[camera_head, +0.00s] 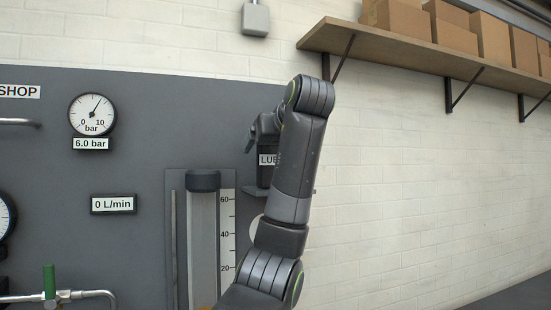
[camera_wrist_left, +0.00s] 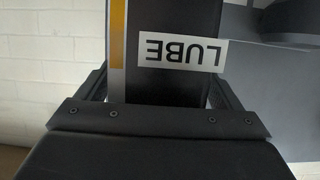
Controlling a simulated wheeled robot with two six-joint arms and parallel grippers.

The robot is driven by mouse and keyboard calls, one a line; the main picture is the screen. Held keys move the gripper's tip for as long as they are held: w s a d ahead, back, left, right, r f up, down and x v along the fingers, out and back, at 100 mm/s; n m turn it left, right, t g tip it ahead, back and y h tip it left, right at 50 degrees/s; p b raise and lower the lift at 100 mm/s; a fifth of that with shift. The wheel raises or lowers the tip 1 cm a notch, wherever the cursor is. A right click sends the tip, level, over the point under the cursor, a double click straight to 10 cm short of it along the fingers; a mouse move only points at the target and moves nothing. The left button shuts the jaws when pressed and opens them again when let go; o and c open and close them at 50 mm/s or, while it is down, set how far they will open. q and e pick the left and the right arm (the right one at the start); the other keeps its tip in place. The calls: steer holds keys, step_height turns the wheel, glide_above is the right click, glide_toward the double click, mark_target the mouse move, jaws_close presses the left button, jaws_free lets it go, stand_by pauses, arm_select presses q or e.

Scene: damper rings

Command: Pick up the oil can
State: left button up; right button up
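The oil can (camera_head: 266,157) is dark, with a white LUBE label. In the head view it sits on a small dark bracket (camera_head: 257,191) on the grey panel, partly hidden behind my left arm. In the left wrist view the can (camera_wrist_left: 190,84) fills the space between the fingers of my left gripper (camera_wrist_left: 160,88), its label upside down and an orange stripe along one side. One finger is on each side, very close to the can; I cannot tell whether they press on it. My right gripper is in neither view.
The grey panel carries a pressure gauge (camera_head: 92,114), a 0 L/min display (camera_head: 114,204), a scaled tube (camera_head: 203,245) and a green-handled valve (camera_head: 49,282). A wooden shelf (camera_head: 400,50) with cardboard boxes (camera_head: 452,27) is at upper right. Below it is bare wall.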

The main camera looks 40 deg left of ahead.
arm_select(q)
steer(key=c, duration=1.2)
steer(key=shift+o, duration=0.2)
steer(key=shift+r, duration=0.15)
